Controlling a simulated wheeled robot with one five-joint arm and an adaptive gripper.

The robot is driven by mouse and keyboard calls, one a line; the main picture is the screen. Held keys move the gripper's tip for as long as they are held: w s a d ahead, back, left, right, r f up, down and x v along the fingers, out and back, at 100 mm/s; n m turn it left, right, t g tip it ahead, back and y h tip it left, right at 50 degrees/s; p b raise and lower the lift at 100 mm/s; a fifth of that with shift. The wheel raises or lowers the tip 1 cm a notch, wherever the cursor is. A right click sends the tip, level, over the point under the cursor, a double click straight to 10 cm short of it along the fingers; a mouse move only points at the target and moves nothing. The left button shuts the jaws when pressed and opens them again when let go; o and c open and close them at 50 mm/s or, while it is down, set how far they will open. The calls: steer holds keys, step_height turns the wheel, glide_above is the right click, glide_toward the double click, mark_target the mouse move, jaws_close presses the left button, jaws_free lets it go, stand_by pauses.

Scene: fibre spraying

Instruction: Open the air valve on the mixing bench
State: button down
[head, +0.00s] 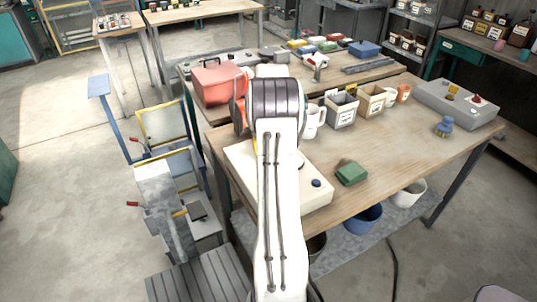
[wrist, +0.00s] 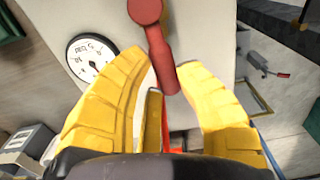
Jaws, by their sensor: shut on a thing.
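In the wrist view, my gripper (wrist: 164,68) has its yellow fingers around the lower end of a red lever (wrist: 156,42), which looks like the air valve's handle. The lever's round head is at the top, on a pale panel (wrist: 205,30). Close contact at the fingertips is hard to make out. A round white pressure gauge (wrist: 92,58) is left of the fingers. In the head view, my arm covers the gripper and lever. A cream panel or box (head: 318,198) with a dark blue knob (head: 316,183) shows on the mixing bench (head: 400,165).
A red box (head: 216,84) stands behind my arm on the bench. A metal stand (head: 165,205) is left of the bench.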

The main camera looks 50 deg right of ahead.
steer(key=shift+f, duration=0.1)
steer(key=c, duration=0.8)
jaws_free()
steer(key=shift+c, duration=0.2)
step_height(320, 180, up, 12)
stand_by(0.6)
